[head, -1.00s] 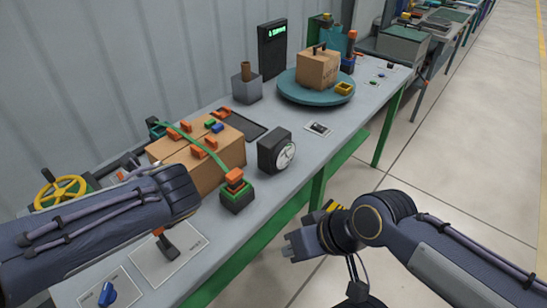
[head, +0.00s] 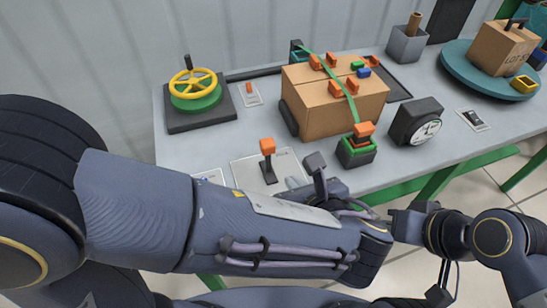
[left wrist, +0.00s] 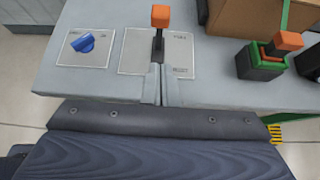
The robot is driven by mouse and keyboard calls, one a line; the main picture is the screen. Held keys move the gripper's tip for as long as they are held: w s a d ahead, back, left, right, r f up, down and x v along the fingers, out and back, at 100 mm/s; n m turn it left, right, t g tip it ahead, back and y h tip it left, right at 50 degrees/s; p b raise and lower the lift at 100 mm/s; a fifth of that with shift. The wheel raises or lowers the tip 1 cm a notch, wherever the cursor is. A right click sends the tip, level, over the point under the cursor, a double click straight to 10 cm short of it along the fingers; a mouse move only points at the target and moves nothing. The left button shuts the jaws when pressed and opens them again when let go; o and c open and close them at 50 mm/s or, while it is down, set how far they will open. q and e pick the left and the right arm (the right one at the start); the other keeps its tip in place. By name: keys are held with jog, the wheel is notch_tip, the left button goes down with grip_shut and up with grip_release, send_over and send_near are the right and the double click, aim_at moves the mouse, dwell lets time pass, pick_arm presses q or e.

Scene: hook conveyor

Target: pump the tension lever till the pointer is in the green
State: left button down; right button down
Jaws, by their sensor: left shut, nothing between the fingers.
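An orange-topped lever (head: 267,147) stands roughly upright on a pale labelled plate (head: 243,174) near the table's front edge. It also shows at the top of the left wrist view (left wrist: 160,17). My left gripper (head: 294,183) is shut and empty, its fingertips just in front of the lever's base; they show centrally in the left wrist view (left wrist: 159,84). A black gauge (head: 412,122) has a white dial, its pointer too small to read. A green-and-black block with an orange handle (head: 364,130) stands by the strapped box. My right gripper (head: 398,224) is partly hidden; its opening is unclear.
A cardboard box (head: 315,113) with a green strap and several clips stands behind the block. A yellow handwheel (head: 192,83) is at the back left. A blue knob (left wrist: 84,43) lies left of the lever plate. A turntable (head: 462,69) stands at the right.

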pick_arm(q)
jog(key=shift+s+f+t, duration=0.35)
jog(key=shift+s+t, duration=0.05)
jog(key=shift+s, duration=0.35)
pick_arm(e)
jog(key=shift+w+f, duration=0.35)
jog(key=shift+f, duration=0.2)
pick_arm(q)
send_near(269, 153)
notch_tip(269, 153, down, 3)
jog(key=shift+w+a+f+p, duration=0.15)
jog(key=shift+w+a, duration=0.25)
jog(key=shift+w, duration=0.9)
jog(key=shift+w+a+r+p, duration=0.15)
jog(key=shift+w+a, duration=0.25)
jog(key=shift+w, duration=0.9)
pick_arm(e)
jog(key=shift+r, duration=0.5)
jog(key=shift+r, duration=0.1)
